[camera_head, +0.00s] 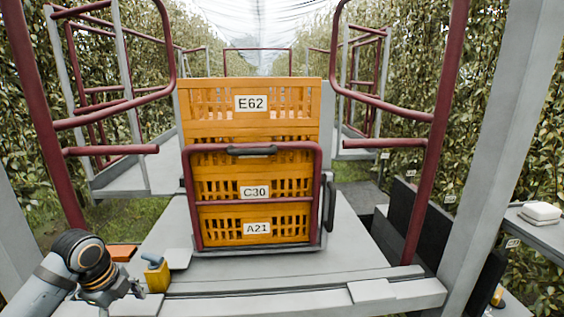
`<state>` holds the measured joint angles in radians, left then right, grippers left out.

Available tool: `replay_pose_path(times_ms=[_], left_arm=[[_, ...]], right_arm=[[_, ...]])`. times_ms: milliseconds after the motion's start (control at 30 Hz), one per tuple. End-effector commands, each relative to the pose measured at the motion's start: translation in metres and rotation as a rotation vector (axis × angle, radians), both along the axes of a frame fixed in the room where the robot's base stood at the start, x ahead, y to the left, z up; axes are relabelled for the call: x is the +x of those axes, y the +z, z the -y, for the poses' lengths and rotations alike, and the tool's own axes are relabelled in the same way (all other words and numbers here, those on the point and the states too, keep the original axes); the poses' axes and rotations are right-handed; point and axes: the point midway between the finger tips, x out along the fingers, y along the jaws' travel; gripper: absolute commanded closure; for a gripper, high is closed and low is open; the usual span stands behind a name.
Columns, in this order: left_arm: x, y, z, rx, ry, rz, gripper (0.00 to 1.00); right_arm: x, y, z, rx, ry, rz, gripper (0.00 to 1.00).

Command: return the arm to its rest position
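My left arm (90,262) comes in at the lower left, bent at its dark joint. No held object can be made out. My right gripper is not in view.
Stacked orange crates labelled E62 (203,117), C30 and A21 stand mid-platform (356,240) behind a dark red frame (188,205). Red rails (110,119) flank both sides. A flat orange item (122,253) lies at left. A white item (541,212) rests on a right shelf.

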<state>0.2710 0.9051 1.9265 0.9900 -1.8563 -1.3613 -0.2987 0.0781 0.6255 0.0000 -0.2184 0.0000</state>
Motion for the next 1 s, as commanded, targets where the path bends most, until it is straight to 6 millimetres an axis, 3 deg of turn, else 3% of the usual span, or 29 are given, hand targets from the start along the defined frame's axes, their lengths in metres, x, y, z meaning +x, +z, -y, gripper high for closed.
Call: replay_pose_path(times_ms=[267, 500, 733, 967, 1000], left_arm=[[-0.023, -0.069, 0.051, -0.053, 0.257, 0.004, 0.30], [-0.068, -0.124, 0.105, -0.149, 0.647, 0.032, 0.30], [-0.116, -0.146, 0.135, -0.253, 1.091, 0.074, 0.30], [-0.163, -0.147, 0.140, -0.327, 1.534, 0.131, 0.30], [-0.160, -0.161, 0.137, -0.323, 1.554, 0.134, 0.30]], right_arm=[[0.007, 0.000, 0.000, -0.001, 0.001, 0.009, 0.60], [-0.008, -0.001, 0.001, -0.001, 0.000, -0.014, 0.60], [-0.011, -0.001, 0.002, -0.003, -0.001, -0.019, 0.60], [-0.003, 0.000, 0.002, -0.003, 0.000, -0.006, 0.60], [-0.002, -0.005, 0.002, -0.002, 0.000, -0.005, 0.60]])
